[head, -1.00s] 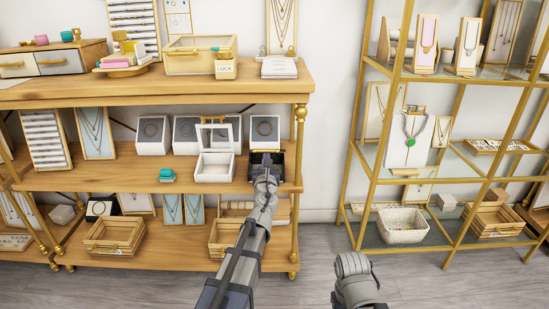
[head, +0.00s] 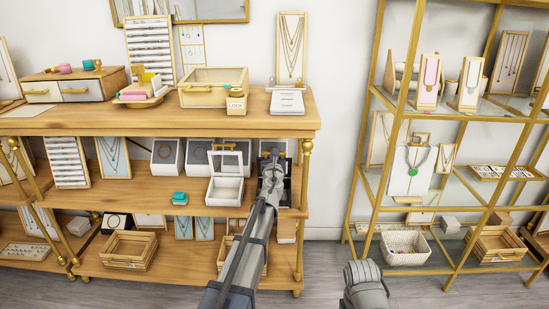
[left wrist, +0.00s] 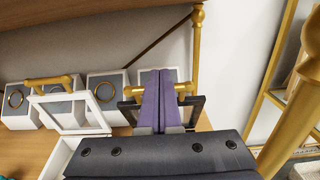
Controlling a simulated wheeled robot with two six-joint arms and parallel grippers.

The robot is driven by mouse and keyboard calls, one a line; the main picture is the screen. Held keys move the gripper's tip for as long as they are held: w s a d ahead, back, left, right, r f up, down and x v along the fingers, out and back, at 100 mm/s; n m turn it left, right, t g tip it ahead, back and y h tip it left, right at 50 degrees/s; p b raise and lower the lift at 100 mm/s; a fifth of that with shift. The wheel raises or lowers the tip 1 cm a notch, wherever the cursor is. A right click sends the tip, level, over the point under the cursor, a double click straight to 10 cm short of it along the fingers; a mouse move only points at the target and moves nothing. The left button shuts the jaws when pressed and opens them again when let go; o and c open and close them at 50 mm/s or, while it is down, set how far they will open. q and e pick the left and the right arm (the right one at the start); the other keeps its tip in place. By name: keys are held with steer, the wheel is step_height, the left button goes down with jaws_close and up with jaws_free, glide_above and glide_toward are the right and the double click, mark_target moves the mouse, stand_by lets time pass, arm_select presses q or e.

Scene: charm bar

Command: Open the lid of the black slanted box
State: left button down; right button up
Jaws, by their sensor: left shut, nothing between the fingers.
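The black slanted box (head: 288,185) is on the middle shelf, at its right end, largely hidden behind my left arm. In the left wrist view its black-framed lid (left wrist: 196,108) stands raised, with a gold handle (left wrist: 184,88) along its top edge. My left gripper (head: 272,154) is at this lid. In the left wrist view its two purple fingers (left wrist: 161,74) are shut together with nothing between them. They cross in front of the middle of the handle; whether they touch it I cannot tell. The box's inside is hidden by my gripper body.
A white box (head: 226,190) with its lid up stands just left. Several grey-faced display boxes (head: 165,157) stand behind. A teal item (head: 179,198) lies on the shelf. A gold post (head: 305,185) is close on the right. The upper shelf (head: 225,125) overhangs.

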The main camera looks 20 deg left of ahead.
arm_select(q)
steer(key=shift+w+a+r+p, duration=0.2)
steer(key=shift+w+r, duration=0.1)
steer(key=shift+w, duration=0.45)
steer(key=shift+w+a+r+p, duration=0.2)
steer(key=shift+w+r, duration=0.1)
steer(key=shift+w, duration=0.45)
steer(key=shift+s, duration=0.1)
stand_by(0.4)
